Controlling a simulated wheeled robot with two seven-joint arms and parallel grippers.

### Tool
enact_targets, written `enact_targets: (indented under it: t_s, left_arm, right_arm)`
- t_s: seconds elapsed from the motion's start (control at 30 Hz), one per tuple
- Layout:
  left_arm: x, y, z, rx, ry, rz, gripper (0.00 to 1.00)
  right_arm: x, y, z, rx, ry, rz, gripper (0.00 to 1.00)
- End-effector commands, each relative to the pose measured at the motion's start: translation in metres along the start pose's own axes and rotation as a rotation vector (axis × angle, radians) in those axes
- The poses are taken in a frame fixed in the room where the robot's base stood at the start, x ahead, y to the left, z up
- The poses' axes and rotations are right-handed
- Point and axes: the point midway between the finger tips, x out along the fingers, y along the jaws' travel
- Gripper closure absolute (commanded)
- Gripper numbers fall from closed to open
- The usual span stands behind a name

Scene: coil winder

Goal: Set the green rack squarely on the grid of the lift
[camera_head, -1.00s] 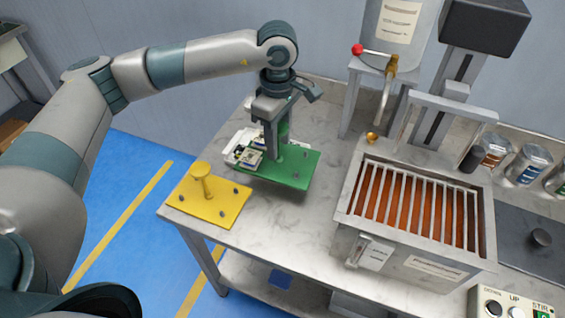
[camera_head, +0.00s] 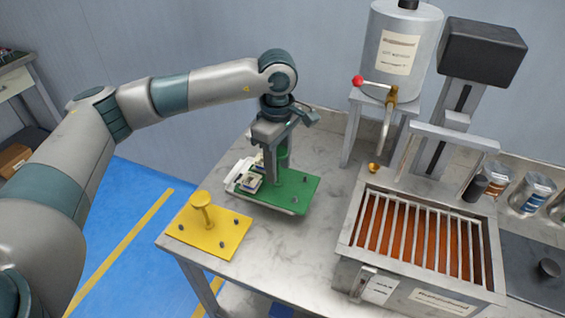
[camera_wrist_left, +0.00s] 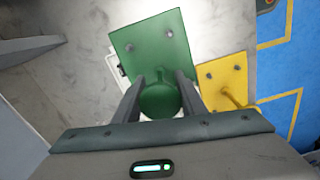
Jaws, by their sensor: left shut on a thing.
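The green rack (camera_head: 296,190) is a flat green plate with an upright green handle, over the left part of the marble-topped table. My left gripper (camera_head: 271,181) points down and is shut on its handle. The wrist view shows the handle's round green top (camera_wrist_left: 160,100) between the fingers (camera_wrist_left: 160,78) and the plate (camera_wrist_left: 150,45) beyond. I cannot tell whether the plate touches what is under it. The lift's grid (camera_head: 419,235) of pale bars lies over an orange-brown tank to the right, apart from the rack. My right gripper is not in view.
A yellow rack (camera_head: 222,232) with a knob lies at the table's left front, close to the green plate. A pale tray with small boards (camera_head: 246,180) shows beside the green plate. The lift's column (camera_head: 452,115), a dispenser (camera_head: 400,40) and cans (camera_head: 532,192) stand behind the tank.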

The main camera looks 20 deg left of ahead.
Motion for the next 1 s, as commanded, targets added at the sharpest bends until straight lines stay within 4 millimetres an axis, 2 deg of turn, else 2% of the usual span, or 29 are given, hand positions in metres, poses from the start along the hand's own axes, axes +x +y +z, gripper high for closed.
enact_targets:
  t_s: [0.27, 0.6, 0.8, 1.0]
  left_arm:
    - [0.003, -0.023, 0.008, 0.269, 0.002, 0.001, 1.00]
    - [0.011, -0.080, 0.025, 0.890, 0.003, 0.000, 1.00]
    - [0.014, -0.108, 0.031, 1.193, 0.002, 0.001, 1.00]
    - [0.015, -0.121, 0.034, 1.340, 0.000, 0.001, 1.00]
  right_arm:
    - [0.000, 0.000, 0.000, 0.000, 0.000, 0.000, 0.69]
    - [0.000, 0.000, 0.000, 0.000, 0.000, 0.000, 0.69]
    - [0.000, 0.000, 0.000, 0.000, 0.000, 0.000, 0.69]
    - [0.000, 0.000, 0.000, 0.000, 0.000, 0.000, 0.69]
